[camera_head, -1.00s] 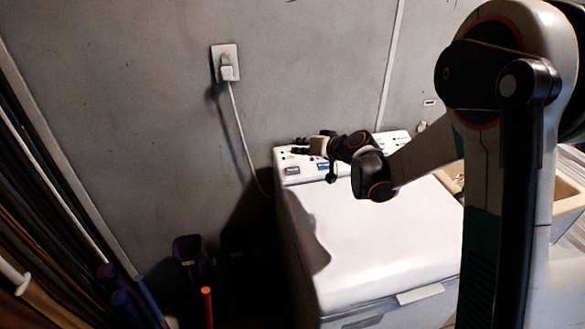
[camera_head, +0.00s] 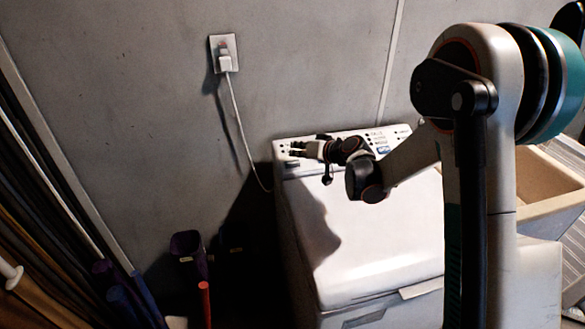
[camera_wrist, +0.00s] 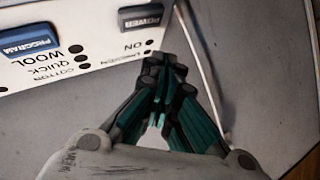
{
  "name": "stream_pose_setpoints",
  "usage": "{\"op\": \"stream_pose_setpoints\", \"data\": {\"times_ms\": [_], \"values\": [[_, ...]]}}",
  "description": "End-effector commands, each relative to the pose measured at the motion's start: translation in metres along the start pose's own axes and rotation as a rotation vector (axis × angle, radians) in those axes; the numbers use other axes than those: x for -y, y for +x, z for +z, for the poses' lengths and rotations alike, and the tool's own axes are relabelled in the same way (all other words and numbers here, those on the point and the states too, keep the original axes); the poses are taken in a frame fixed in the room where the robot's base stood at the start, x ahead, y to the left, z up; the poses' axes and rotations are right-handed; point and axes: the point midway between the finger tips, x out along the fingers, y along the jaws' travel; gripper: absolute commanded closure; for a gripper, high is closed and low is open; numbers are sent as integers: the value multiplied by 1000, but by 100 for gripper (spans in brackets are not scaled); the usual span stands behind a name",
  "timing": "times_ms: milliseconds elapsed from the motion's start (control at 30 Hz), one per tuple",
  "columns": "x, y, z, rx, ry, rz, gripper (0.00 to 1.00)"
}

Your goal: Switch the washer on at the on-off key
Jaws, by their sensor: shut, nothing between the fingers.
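The white washer (camera_head: 370,235) stands against the grey wall, its control panel (camera_head: 345,137) along the back edge. The on-off key is a dark key marked POWER (camera_wrist: 141,19) in the wrist view; a small dark key (camera_head: 291,164) at the panel's left end in the head view looks like the same one. "ON" and small dots are printed beside it. My gripper (camera_wrist: 166,68) is shut and empty, its teal-and-black fingertips together near the panel's edge, close to the POWER key but apart from it in the picture. In the head view my gripper (camera_head: 298,149) is over the panel's left end.
A blue PROGRAM key (camera_wrist: 29,36) is beside POWER on the panel. A wall outlet with plug (camera_head: 224,56) and cord is behind to the left. Purple and red items (camera_head: 190,250) stand on the floor at left. A beige sink (camera_head: 545,185) is at right.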

Motion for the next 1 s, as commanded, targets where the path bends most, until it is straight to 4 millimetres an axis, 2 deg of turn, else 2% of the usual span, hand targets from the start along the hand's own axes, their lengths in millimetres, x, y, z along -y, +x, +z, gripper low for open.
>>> {"op": "stream_pose_setpoints", "data": {"times_ms": [100,300,1000], "values": [[-8,10,9,0,0,0,100],[-13,18,14,0,0,0,100],[-14,19,14,0,0,0,100]]}}
